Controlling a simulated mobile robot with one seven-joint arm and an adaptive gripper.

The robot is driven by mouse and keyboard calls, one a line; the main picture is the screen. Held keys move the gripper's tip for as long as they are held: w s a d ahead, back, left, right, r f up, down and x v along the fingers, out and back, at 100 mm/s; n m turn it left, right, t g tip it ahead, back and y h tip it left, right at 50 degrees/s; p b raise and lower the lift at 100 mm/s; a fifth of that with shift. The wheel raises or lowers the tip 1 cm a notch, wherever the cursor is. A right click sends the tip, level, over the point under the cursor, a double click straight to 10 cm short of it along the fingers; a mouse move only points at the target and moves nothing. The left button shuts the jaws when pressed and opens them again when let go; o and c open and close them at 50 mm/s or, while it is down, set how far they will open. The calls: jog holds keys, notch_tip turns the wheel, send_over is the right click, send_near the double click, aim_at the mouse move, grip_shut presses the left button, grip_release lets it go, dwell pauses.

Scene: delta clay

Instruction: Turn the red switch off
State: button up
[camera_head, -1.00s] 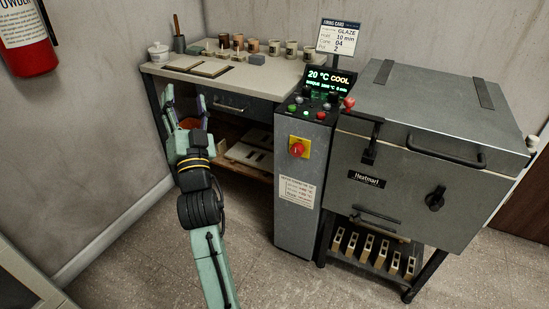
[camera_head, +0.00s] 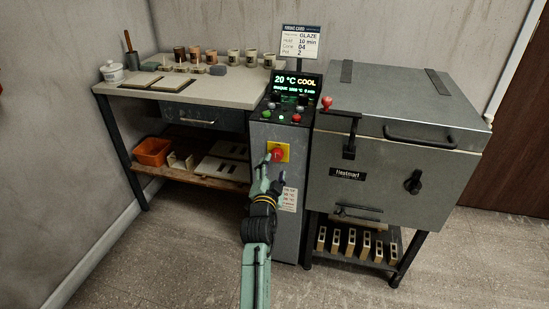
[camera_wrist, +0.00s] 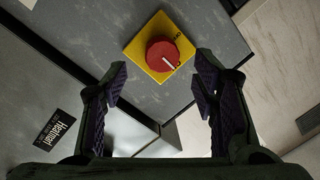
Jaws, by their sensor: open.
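The red switch (camera_head: 277,154) is a round red knob on a yellow square plate, on the front of the grey control cabinet. In the wrist view the red knob (camera_wrist: 163,55) shows large at the top centre, with a white pointer line towards its lower right edge. Small dark lettering is on the plate (camera_wrist: 155,28) by its right corner. My gripper (camera_wrist: 161,72) is open and empty, with its fingers spread to either side below the knob. In the head view my gripper (camera_head: 268,172) is in front of the cabinet, just below the switch, and partly hides the cabinet front.
The cabinet top has a lit display (camera_head: 296,85) reading 20 °C COOL and several coloured buttons. A grey kiln (camera_head: 385,165) stands close on the right. A worktable (camera_head: 235,83) with pots is on the left, an orange bin (camera_head: 152,151) beneath it. The floor in front is clear.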

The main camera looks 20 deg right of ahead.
aim_at(276, 158)
jog(key=x, duration=0.5)
jog(key=shift+w+d+p, duration=0.1)
jog(key=shift+w+p, duration=0.1)
jog(key=shift+p, duration=0.2)
jog(key=shift+c, duration=0.5)
jog(key=c, duration=1.1)
